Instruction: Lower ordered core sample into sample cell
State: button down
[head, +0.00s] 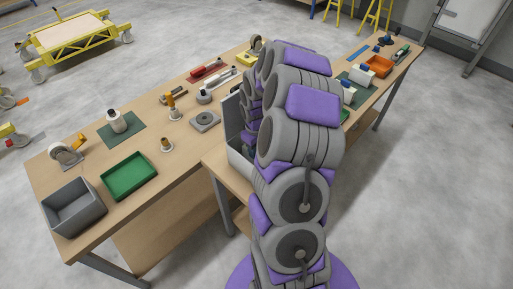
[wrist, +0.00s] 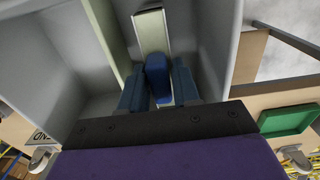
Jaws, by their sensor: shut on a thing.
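In the wrist view my gripper (wrist: 159,78) has its two blue fingers shut on a dark blue block-like piece (wrist: 157,68), which I take to be the core sample. A pale, narrow strip (wrist: 151,30) shows just beyond it; I cannot tell whether it is part of the held piece or of the cell. The gripper is at a grey walled box (wrist: 215,40) with a divider, which I take to hold the sample cell. The held piece's lower end is hidden. In the head view my arm covers the gripper and most of the grey box (head: 237,155).
A long wooden bench (head: 165,185) bears a grey bin (head: 74,205), a green tray (head: 129,175), a tape dispenser (head: 67,153) and several small tools. An orange tray (head: 379,66) lies at the far right end. The floor in front is clear.

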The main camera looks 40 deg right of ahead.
jog(key=shift+a+f, duration=0.2)
jog(key=shift+f, duration=0.1)
jog(key=c, duration=0.7)
grip_release()
jog(key=shift+d, duration=0.2)
jog(key=shift+c, duration=0.2)
notch_tip(320, 180, up, 17)
jog(key=p, duration=0.2)
jog(key=shift+r, duration=0.15)
